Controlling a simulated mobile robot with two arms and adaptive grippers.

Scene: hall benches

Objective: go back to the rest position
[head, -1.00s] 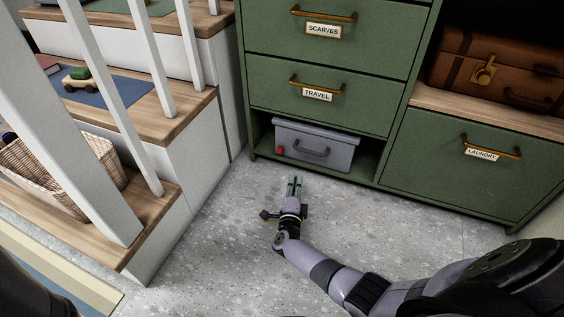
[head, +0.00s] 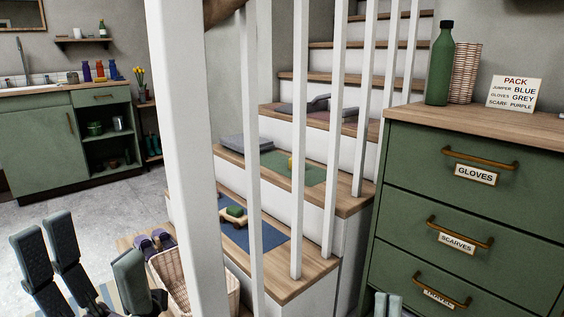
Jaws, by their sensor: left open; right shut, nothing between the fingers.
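My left gripper (head: 88,262) is at the lower left of the head view, its dark fingers spread open and empty. Floor and a striped rug show behind it. My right gripper (head: 388,304) shows only as two pale green-grey fingertips at the bottom edge, close together with nothing between them. They appear in front of the lower left part of the green drawer cabinet (head: 385,225). The rest of the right arm is out of the picture.
White balusters (head: 250,150) and a thick white post (head: 185,150) stand before the stairs. A wicker basket (head: 172,278) is near my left gripper. A green bottle (head: 440,65) and a packing sign (head: 515,94) stand on the cabinet. Grey floor (head: 75,205) is clear at left.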

